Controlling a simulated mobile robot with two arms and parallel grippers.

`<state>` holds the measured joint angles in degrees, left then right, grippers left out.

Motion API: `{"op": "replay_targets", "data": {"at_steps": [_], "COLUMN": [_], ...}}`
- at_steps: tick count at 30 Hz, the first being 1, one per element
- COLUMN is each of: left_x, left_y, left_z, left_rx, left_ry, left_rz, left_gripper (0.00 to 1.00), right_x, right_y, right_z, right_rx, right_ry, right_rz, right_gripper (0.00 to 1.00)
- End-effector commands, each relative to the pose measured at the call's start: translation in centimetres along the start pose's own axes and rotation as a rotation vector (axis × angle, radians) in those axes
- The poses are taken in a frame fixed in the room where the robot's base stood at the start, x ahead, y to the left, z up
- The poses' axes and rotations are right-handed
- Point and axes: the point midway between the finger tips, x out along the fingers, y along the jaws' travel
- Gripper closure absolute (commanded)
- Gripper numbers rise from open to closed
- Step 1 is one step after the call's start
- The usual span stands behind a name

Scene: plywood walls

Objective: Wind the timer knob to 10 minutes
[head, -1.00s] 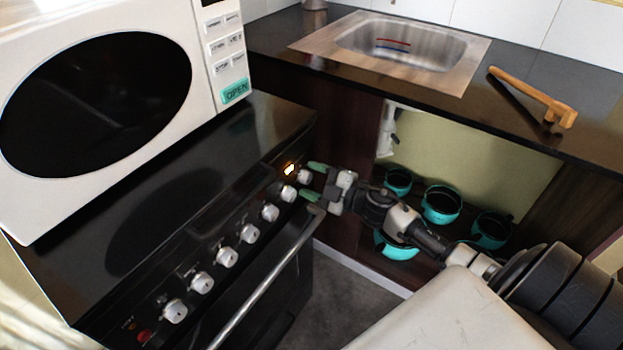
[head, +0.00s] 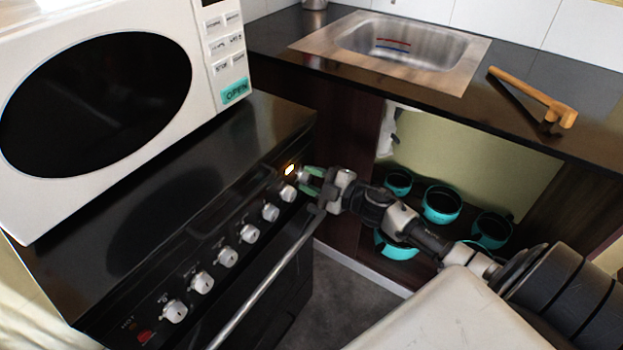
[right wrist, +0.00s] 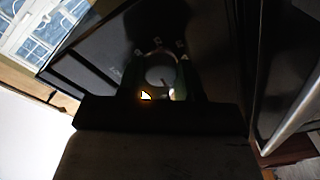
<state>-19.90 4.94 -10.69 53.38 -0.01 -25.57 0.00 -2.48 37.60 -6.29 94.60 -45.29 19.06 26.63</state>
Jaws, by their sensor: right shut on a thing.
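In the head view the fingers hide most of the knob. The knob's exact setting is too dark and small to read. My left gripper is not in view.
Several other white knobs, such as the nearest neighbour (head: 289,193), run along the panel. The oven handle (head: 265,285) sticks out below them. A white microwave (head: 120,110) stands on the stovetop. A counter with a sink (head: 400,45) and a shelf with teal pots (head: 441,204) lie behind my arm.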

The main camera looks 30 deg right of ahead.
Motion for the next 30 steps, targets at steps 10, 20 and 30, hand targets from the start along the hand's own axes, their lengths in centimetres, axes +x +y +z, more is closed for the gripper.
{"op": "replay_targets", "data": {"at_steps": [10,20,30], "left_x": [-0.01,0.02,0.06], "left_y": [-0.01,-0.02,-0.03], "left_z": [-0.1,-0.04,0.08], "left_rx": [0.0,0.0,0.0], "left_ry": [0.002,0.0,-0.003], "left_rz": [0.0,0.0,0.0], "left_gripper": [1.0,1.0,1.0], "right_x": [-0.02,-0.02,-0.02], "right_y": [-0.08,-0.1,-0.1], "right_z": [0.0,0.0,0.01], "right_rx": [0.0,0.0,0.0], "right_ry": [0.0,0.0,0.0], "right_rz": [-0.002,-0.002,-0.002], "right_gripper": [0.89,0.89,0.46]}}
